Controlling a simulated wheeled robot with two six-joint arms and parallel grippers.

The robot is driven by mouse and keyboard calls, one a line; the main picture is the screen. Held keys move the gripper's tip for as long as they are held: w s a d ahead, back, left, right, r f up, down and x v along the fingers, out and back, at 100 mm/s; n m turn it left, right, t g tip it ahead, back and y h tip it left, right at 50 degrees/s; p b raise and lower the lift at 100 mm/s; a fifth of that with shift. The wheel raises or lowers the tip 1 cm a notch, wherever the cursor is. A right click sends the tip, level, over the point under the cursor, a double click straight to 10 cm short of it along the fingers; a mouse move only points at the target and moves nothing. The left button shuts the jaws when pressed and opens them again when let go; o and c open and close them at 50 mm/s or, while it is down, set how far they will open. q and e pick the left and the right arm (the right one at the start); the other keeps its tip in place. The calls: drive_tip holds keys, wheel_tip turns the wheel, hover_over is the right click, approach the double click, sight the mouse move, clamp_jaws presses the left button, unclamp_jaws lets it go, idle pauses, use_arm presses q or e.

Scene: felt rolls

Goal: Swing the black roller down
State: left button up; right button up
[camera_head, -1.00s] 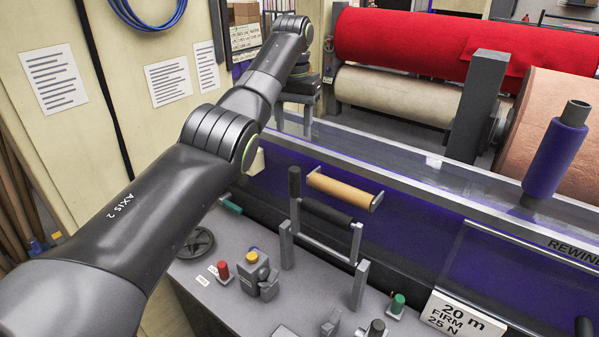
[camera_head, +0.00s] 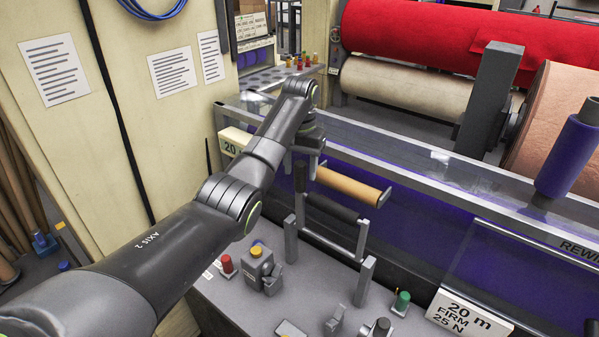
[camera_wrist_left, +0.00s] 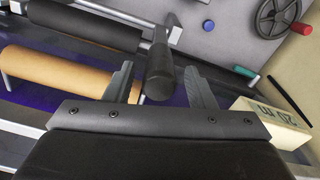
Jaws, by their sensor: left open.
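The black roller (camera_head: 331,208) sits raised in a grey swing frame between two grey posts. A black upright handle (camera_head: 299,178) stands at the frame's left end. In the left wrist view the roller (camera_wrist_left: 80,26) lies at the upper left, and the handle's round end (camera_wrist_left: 160,84) shows between the fingers. My left gripper (camera_head: 301,164) is open, pointing down at the top of the handle. Its fingers (camera_wrist_left: 158,88) are on either side of the handle, with gaps visible. My right gripper is in neither view.
A tan roller (camera_head: 348,186) is fixed just behind the black one. Red (camera_head: 227,267), yellow and green (camera_head: 401,304) buttons stand on the grey panel in front. A clear guard rail runs behind. A "20 m" sign (camera_wrist_left: 272,122) is near the right finger.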

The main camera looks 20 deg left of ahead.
use_arm(q)
drive_tip(key=shift+s+f, duration=0.15)
drive_tip(key=shift+f, duration=0.85)
clamp_jaws()
